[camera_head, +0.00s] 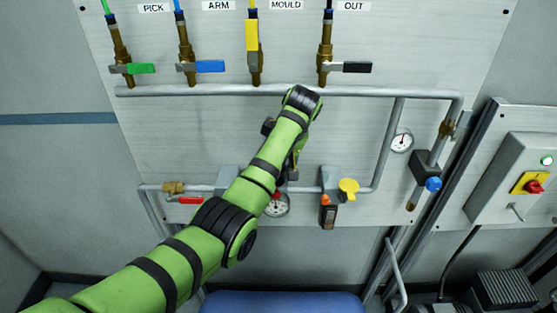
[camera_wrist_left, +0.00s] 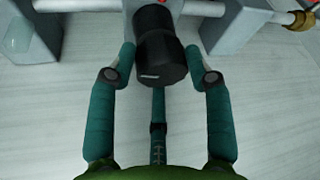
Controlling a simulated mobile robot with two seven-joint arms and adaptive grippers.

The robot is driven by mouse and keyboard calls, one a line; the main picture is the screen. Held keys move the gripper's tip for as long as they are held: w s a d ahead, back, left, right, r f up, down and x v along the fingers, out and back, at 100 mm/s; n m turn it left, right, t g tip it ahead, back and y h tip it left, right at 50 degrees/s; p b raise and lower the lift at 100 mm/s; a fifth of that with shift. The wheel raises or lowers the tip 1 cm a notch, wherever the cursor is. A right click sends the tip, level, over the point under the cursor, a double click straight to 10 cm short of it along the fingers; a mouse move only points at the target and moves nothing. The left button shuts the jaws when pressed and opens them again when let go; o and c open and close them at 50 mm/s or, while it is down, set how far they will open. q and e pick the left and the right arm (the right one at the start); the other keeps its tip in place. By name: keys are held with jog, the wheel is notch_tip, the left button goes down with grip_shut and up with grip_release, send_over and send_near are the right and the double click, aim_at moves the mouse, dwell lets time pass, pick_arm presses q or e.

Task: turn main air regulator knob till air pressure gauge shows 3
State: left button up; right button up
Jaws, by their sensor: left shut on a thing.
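In the left wrist view, my left gripper (camera_wrist_left: 160,55) is shut on a black regulator knob (camera_wrist_left: 160,62), with a teal finger against each side. The knob has a short white mark near its lower edge and joins a grey body on the pipe. In the head view, my green arm hides most of the regulator and gripper. A round white gauge (camera_head: 278,206) sits just below the arm on the lower pipe, partly covered; its reading is too small to tell. Another round gauge (camera_head: 402,141) is at the right, also unreadable. My right gripper is not in view.
Valves with green (camera_head: 141,68), blue (camera_head: 210,66), yellow (camera_head: 252,35) and black (camera_head: 351,67) levers line the top. A yellow knob (camera_head: 348,186), red lever (camera_head: 190,200) and blue knob (camera_head: 433,184) are on the pipes. A switch box (camera_head: 525,180) stands at right.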

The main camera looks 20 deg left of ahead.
pick_arm(q)
jog(key=shift+w+a+r+n, duration=0.15)
jog(key=shift+a+r+n, duration=0.1)
jog(key=shift+n, duration=0.35)
jog(key=shift+y, duration=0.3)
jog(key=o, duration=1.1)
jog(key=shift+a+f, duration=0.1)
jog(key=shift+f, duration=0.05)
